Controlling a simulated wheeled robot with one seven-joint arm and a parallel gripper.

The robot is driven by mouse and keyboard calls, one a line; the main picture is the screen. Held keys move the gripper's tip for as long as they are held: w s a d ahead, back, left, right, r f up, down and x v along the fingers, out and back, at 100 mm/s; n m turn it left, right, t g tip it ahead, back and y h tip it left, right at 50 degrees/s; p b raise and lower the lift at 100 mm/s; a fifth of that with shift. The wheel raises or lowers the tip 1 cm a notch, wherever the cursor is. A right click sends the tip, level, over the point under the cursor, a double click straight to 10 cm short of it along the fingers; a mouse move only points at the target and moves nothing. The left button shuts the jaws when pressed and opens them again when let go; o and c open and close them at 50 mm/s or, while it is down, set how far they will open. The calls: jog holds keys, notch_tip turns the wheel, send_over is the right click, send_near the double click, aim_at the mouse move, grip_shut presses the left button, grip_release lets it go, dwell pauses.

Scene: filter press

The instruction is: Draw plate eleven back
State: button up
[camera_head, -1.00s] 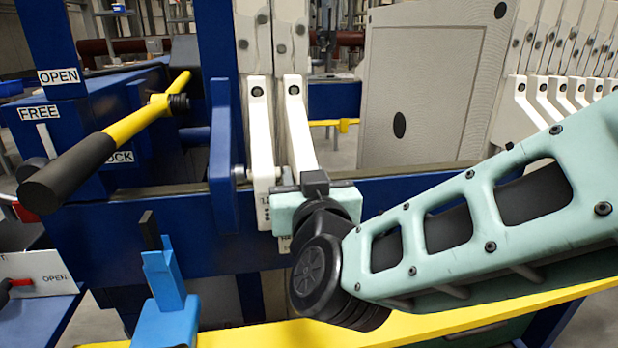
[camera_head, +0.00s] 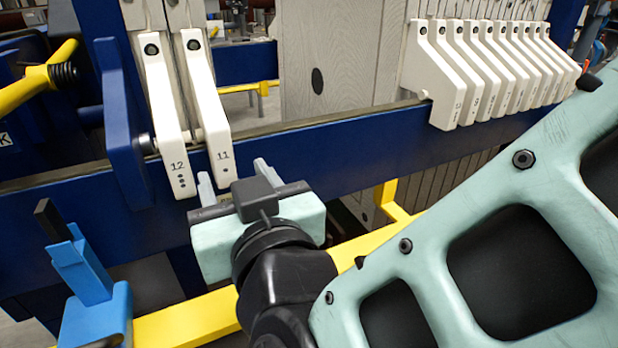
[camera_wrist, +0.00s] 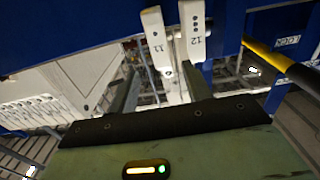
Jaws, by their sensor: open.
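The plate eleven handle (camera_head: 206,110) is a white arm marked 11 on the blue side rail, just right of the plate twelve handle (camera_head: 166,115), marked 12. Both hang at the left end of the rail. My gripper (camera_head: 236,178) is open and empty, with its fingertips around the height of the lower end of handle 11. In the wrist view, handle 11 (camera_wrist: 156,42) runs down between my two fingers (camera_wrist: 160,88), and handle 12 (camera_wrist: 194,32) is just right of it, above the right finger. I cannot tell whether any finger touches a handle.
Several more white plate handles (camera_head: 492,75) stand packed at the right of the rail (camera_head: 330,150). A wide gap lies between them and plate eleven, with a large grey plate face (camera_head: 330,60) behind. A blue bracket (camera_head: 93,285) stands at lower left, above a yellow bar (camera_head: 190,322).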

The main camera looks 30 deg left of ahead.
jog(key=v, duration=0.5)
jog(key=w+d+f+g+h+p, duration=0.1)
jog(key=w+d+g+h+p, duration=0.1)
jog(key=d+g+h+p, duration=0.3)
jog(key=w+d+f+g+h+p, duration=0.1)
jog(key=w+d+p, duration=0.15)
jog(key=d, duration=0.45)
jog(key=s+d+m+g+h+p, duration=0.1)
jog(key=s+d+g+h+p, duration=0.1)
jog(key=d, duration=0.8)
jog(key=s+d+r+m+g+h+p, duration=0.1)
jog(key=d+h, duration=0.4)
jog(key=d, duration=0.5)
jog(key=shift+s+d+r+m+g+h+p, duration=0.2)
jog(key=shift+s+r+m+g+h+p, duration=0.15)
jog(key=shift+g+p, duration=0.45)
